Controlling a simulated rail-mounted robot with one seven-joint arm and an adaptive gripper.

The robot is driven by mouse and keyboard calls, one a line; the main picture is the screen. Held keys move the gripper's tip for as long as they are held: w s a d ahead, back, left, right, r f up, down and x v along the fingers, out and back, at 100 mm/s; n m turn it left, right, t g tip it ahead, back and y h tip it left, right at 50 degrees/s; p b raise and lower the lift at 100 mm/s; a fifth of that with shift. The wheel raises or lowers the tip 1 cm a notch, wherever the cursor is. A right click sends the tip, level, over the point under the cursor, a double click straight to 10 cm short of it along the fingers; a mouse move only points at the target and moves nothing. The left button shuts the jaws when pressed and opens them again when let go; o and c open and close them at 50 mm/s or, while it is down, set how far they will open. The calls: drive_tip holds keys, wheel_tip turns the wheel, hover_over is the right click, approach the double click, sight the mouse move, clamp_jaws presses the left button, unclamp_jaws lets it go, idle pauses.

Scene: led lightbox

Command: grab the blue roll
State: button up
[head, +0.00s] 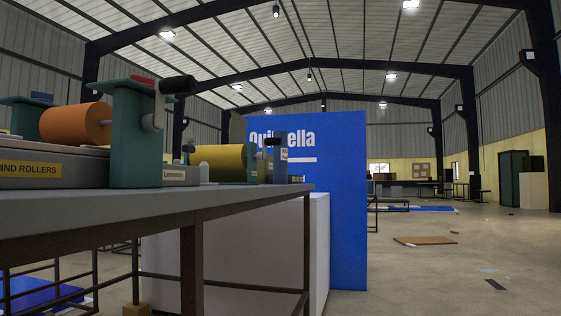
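No blue roll can be made out for certain in the head view. An orange roll (76,123) sits in a teal-framed roller machine (136,135) at the left of the grey table (150,203). A yellow roll (222,160) lies farther along the same table, behind a small grey block labelled "Laminators" (186,174). My gripper is not in view.
A tall blue panel with white lettering (343,210) stands behind the table, beside a white block (319,245). A brown board (425,241) lies on the floor at right. The floor at right is mostly open. Metal table legs (192,262) stand at left.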

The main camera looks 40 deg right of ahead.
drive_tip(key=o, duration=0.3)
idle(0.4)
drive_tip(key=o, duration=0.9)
